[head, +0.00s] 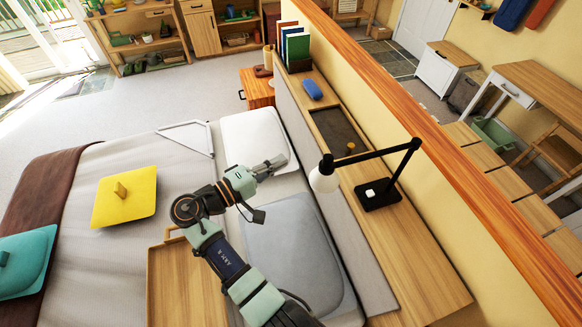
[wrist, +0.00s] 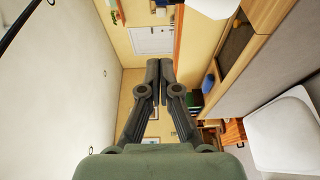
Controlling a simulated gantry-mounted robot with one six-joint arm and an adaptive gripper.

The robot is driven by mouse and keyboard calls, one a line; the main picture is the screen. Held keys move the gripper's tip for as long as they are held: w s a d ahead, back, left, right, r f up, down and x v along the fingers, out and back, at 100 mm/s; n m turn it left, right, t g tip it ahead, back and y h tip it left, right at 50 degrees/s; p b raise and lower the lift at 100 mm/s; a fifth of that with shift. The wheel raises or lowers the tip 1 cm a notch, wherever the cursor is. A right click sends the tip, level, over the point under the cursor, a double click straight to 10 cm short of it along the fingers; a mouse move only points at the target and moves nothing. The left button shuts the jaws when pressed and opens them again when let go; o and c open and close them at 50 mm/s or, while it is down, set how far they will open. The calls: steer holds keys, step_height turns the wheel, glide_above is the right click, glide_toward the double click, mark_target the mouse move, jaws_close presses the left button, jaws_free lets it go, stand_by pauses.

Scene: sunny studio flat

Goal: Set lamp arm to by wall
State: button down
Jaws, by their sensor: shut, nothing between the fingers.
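The desk lamp stands on the wooden headboard shelf in the head view, with a square black base (head: 380,196) and a thin upright post. Its black lamp arm (head: 372,153) reaches left from the post top, away from the low partition wall, towards the bed. The white shade (head: 323,179) hangs at its left end, near the shelf's bed-side edge. My gripper (head: 281,161) is left of the shade, over the pillows, apart from the lamp. In the wrist view my gripper (wrist: 159,65) is shut and empty. A white rounded thing at the top edge (wrist: 213,6) may be the shade.
The yellow partition wall with a wooden top (head: 405,85) runs along the shelf's right side. A blue case (head: 312,90), a dark tray (head: 338,131) and upright books (head: 296,47) are farther along the shelf. The shelf is bare nearer than the lamp base.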

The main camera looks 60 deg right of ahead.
steer(key=s+d+p, duration=0.2)
steer(key=s+d, duration=0.1)
steer(key=s+d+p, duration=0.2)
steer(key=s+d, duration=0.1)
steer(key=d, duration=0.1)
steer(key=shift+s+d+r+p, duration=0.15)
steer(key=shift+s+d+p, duration=0.1)
steer(key=shift+s+p, duration=0.05)
steer(key=shift+s+a, duration=0.2)
steer(key=shift+s, duration=0.05)
steer(key=shift+a, duration=0.1)
